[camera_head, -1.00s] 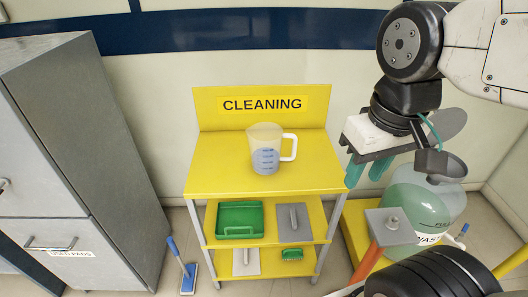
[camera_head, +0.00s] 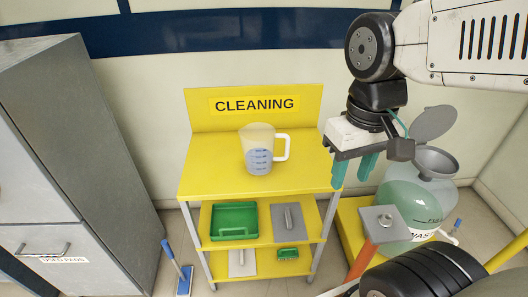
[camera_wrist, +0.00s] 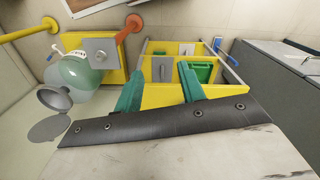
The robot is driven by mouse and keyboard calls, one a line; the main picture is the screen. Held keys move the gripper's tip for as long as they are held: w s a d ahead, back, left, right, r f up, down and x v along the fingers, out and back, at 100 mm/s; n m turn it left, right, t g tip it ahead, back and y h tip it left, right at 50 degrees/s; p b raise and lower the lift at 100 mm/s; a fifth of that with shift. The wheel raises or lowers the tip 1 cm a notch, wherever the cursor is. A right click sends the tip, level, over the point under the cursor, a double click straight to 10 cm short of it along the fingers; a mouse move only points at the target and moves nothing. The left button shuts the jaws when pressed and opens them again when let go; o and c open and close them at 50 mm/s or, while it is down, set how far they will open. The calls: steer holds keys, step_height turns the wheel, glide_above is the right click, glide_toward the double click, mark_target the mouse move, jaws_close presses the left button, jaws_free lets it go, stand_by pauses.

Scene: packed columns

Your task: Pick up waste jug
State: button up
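A clear measuring jug (camera_head: 258,150) with a white handle on its right and bluish contents stands upright on the yellow top of the cleaning cart (camera_head: 210,160). A large pale green vessel (camera_head: 405,205), its label partly hidden but starting "WAS", stands right of the cart; it also shows in the wrist view (camera_wrist: 80,73). A grey funnel with an open lid (camera_head: 436,122) sits on its top. My gripper (camera_head: 352,172) has two green fingers, open and empty, near the cart's right edge, apart from both containers. In the wrist view, the fingers (camera_wrist: 160,72) are spread; the measuring jug is not visible.
A grey cabinet (camera_head: 95,150) stands left. The cart's lower shelves hold a green tray (camera_head: 234,222), grey pads and a green brush (camera_head: 288,253). The cart top around the jug is clear.

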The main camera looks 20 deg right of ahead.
steer(key=w+d+f+m+t, duration=0.1)
steer(key=w+d+f, duration=0.1)
steer(key=w+f, duration=0.7)
steer(key=w+d+f, duration=0.1)
steer(key=w+f, duration=0.3)
steer(key=w, duration=0.9)
steer(key=t, duration=0.3)
glide_above(288, 143)
steer(key=s, duration=0.3)
steer(key=shift+m+h, duration=0.3)
steer(key=x, duration=0.7)
steer(key=shift+w+a+f, duration=0.1)
steer(key=shift+w+f, duration=0.1)
steer(key=shift+w, duration=0.25)
steer(key=shift+t, duration=0.3)
jaws_close()
